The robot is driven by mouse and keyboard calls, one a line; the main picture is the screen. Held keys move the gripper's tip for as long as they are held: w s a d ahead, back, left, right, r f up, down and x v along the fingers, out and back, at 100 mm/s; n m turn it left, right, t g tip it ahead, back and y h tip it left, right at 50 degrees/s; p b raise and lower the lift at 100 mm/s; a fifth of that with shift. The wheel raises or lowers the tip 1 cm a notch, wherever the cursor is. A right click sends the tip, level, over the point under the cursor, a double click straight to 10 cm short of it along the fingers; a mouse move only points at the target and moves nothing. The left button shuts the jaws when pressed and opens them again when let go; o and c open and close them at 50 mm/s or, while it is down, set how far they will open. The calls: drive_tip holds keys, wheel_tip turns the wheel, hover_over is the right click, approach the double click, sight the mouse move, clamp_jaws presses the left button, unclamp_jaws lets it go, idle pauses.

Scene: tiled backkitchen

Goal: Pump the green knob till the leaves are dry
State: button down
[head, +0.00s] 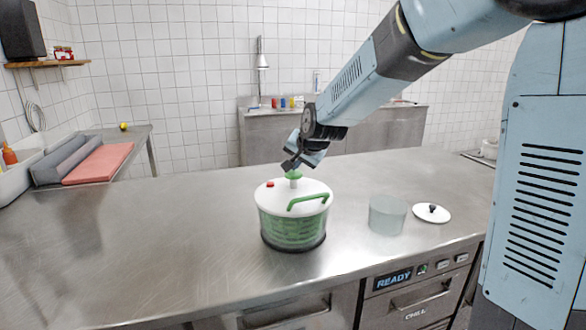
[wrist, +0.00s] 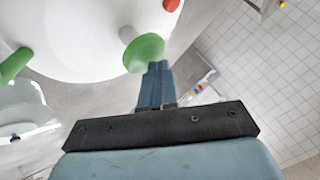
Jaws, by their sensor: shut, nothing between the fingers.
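The salad spinner (head: 294,225) stands upright on the steel counter, with a clear bowl, dark base and green basket inside. Its white lid (head: 275,192) has a green handle (head: 310,199), a red button (head: 270,184) and the green knob (head: 294,175) on a raised white stem. In the wrist view the knob (wrist: 144,53) shows just beyond my fingertips. My gripper (head: 292,163) is shut and empty, right above the knob; its shut fingers (wrist: 157,66) appear at or very near the knob's edge. I cannot tell whether they touch. Leaves inside are not clearly seen.
A clear container (head: 387,215) and a white lid with a black knob (head: 432,213) lie to the right of the spinner. The counter (head: 150,240) is clear to the left. A red mat (head: 98,164) lies on a side table at the back left.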

sight(296, 173)
drive_tip(key=shift+f, duration=0.9)
idle(0.7)
drive_tip(key=shift+r, duration=2.25)
drive_tip(key=shift+r, duration=2.5)
drive_tip(key=shift+r, duration=0.1)
wheel_tip(296, 173, up, 4)
drive_tip(key=shift+f, duration=0.25)
drive_tip(key=shift+f, duration=0.1)
